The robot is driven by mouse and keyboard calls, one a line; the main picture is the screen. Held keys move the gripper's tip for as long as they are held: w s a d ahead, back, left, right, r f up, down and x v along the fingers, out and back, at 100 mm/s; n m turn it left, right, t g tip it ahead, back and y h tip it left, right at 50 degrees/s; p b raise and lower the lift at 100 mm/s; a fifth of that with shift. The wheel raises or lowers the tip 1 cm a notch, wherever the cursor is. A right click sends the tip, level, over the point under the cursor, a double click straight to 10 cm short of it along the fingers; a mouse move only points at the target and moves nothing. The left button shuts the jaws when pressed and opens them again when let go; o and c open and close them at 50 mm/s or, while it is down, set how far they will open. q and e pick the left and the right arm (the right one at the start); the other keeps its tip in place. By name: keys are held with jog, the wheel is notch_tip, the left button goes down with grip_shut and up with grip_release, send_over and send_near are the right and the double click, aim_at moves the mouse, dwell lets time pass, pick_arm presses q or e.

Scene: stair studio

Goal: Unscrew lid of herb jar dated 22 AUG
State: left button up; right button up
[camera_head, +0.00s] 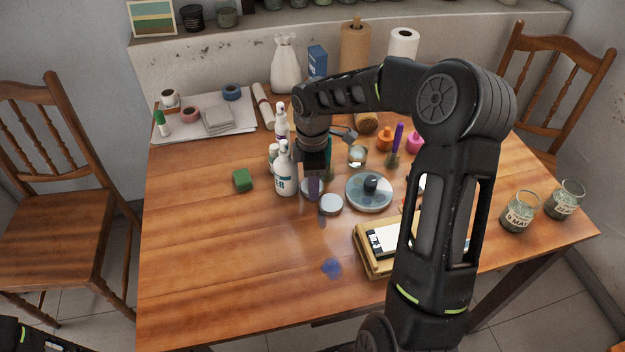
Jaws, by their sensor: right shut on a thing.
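My right gripper (314,180) points down at the middle of the table, shut on what looks like a pale round lid (304,190) low over or on the wood. The fingers hide part of it. A second pale round lid (331,204) lies flat just to its right. Two lidless glass jars with dark contents stand at the right edge: a nearer jar (518,213) and a farther jar (565,200). Their labels seem to read MAY. I cannot make out a 22 AUG label. Part of my left arm shows in the bottom left corner; its jaws are unclear.
White bottles (286,172) stand close left of the right gripper. A green block (242,180) lies farther left. A round glass dish (369,192) with a dark knob is to the right. A wooden box (368,262) sits near the front. The table's front left is clear.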

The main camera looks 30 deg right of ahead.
jog(key=shift+f, duration=0.2)
jog(key=o, duration=1.3)
jog(key=shift+r, duration=0.1)
jog(key=shift+c, duration=0.2)
jog(key=shift+r, duration=0.1)
notch_tip(320, 180, up, 12)
